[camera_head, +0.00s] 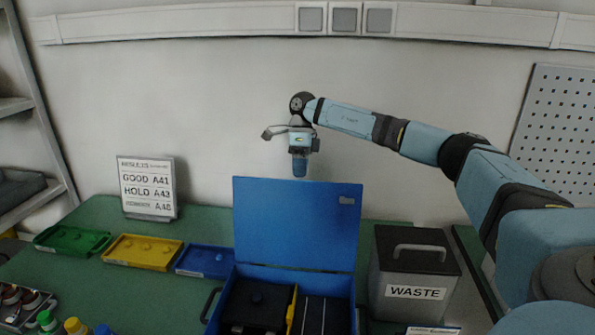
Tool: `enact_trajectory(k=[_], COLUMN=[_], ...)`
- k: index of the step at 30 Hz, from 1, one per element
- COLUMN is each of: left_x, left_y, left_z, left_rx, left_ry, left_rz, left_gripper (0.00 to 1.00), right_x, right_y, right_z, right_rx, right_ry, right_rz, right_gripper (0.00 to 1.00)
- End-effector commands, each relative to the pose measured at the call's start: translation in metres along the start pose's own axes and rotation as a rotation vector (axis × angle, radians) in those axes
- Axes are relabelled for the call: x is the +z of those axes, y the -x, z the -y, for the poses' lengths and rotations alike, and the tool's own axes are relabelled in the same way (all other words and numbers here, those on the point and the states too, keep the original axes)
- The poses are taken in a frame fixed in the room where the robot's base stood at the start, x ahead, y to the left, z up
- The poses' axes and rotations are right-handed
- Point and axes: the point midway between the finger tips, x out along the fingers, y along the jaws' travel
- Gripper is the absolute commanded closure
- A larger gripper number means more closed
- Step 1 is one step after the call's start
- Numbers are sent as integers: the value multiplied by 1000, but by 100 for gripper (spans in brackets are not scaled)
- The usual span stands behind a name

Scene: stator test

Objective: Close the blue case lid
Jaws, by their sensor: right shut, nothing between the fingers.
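The blue case (343,285) stands on the green bench with its blue lid (297,225) raised, close to upright, at its back edge. The lid's inner face is toward me, with a small light patch near its upper right corner. Inside the case are a black part with a knob on the left, a yellow strip, and dark slotted parts on the right. My right gripper (299,168) points down just above the lid's top edge, shut and empty. I cannot tell whether it is behind the lid or touching it. My left gripper is not in view.
A waste bin (415,273) stands close to the right of the case. Blue (206,259), yellow (143,252) and green (72,240) trays lie to the left. A results sign (147,188) stands behind them. Small bottles (74,325) and a parts rack (22,304) are at lower left.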

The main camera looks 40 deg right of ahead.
Motion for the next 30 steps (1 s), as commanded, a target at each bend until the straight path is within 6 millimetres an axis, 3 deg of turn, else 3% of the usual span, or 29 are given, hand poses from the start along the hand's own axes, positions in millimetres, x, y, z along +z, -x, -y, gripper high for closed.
enact_trajectory(k=[9,18,30], left_x=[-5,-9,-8], left_y=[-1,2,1], left_z=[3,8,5], left_rx=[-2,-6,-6], left_ry=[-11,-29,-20], left_rz=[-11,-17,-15], left_gripper=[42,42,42], right_x=[0,0,0], right_y=[-69,-80,-81], right_z=[0,-34,-38], right_rx=[1,-1,0], right_ry=[1,1,0], right_rz=[-2,1,2], right_gripper=[100,100,100])
